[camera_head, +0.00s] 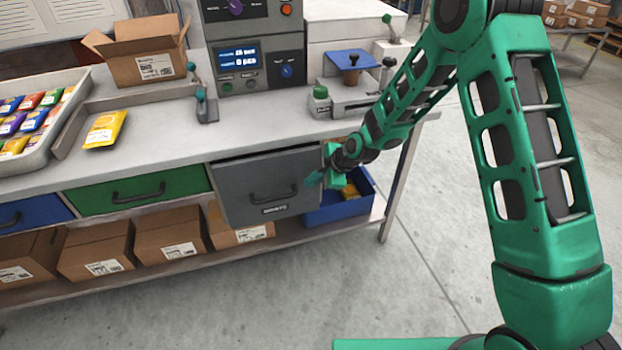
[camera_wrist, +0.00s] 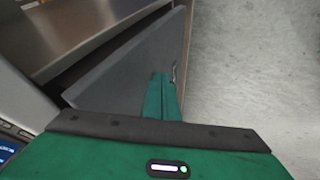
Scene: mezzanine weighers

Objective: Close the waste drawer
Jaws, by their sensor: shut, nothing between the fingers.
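The waste drawer (camera_head: 262,188) is the grey one at the right end of the bench front, with a dark bar handle and a white label. Its front stands out from the bench, with a dark gap along its upper edge, so it is partly open. My gripper (camera_head: 314,179) is shut and empty at the right edge of the drawer front, to the right of the handle. In the wrist view the fingers (camera_wrist: 163,95) lie over the grey drawer front (camera_wrist: 125,75). I cannot tell whether they touch it.
A green drawer (camera_head: 145,190) and a blue drawer (camera_head: 32,214) sit to the left. A blue bin (camera_head: 325,214) stands on the lower shelf behind my gripper, beside several cardboard boxes (camera_head: 168,240). The floor in front is clear.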

